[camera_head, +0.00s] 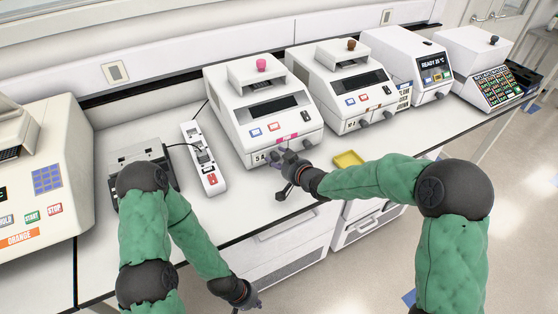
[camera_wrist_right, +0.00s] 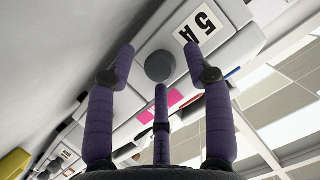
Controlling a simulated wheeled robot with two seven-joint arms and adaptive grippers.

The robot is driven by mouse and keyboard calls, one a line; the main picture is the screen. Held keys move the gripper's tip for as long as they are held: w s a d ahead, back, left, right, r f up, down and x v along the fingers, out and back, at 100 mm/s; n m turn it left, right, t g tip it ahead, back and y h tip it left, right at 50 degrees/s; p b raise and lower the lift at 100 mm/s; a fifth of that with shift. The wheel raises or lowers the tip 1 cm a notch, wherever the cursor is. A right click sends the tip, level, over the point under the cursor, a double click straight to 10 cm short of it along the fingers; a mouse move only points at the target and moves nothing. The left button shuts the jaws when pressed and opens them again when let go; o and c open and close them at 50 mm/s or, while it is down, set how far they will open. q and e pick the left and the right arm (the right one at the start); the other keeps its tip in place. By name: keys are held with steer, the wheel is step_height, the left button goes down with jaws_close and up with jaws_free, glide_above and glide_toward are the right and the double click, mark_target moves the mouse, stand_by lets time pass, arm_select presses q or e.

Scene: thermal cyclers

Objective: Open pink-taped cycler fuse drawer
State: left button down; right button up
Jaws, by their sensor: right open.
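The pink-taped cycler (camera_head: 232,112) is a white machine with a pink knob on its lid and a strip of pink tape (camera_head: 287,138) on its front. The tape also shows in the right wrist view (camera_wrist_right: 146,117). A "5 A" label (camera_wrist_right: 200,27) and a round grey knob (camera_wrist_right: 160,66) are on the low front. My right gripper (camera_head: 282,163) is at this front; in the wrist view its purple fingers (camera_wrist_right: 160,70) are open, spread about the knob with nothing clamped. Contact is unclear. My left gripper (camera_head: 246,297) hangs low, away from the cycler; its fingers are unclear.
A similar cycler (camera_head: 330,93) with a brown knob stands to the right, with two further machines beyond. A white power strip (camera_head: 205,160) lies to the left. A yellow tray (camera_head: 348,159) sits near the bench edge. An orange-labelled machine (camera_head: 40,150) is at far left.

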jaws_close()
steer(key=shift+s, duration=0.1)
steer(key=s+d, duration=0.2)
steer(key=s, duration=0.1)
steer(key=s+d, duration=0.2)
steer(key=s, duration=0.1)
steer(key=s+d, duration=0.1)
steer(key=s, duration=0.2)
steer(key=shift+s+d+f+b, duration=0.1)
steer(key=shift+s+d+b, duration=0.2)
steer(key=shift+d, duration=0.1)
jaws_free()
steer(key=shift+w, duration=0.1)
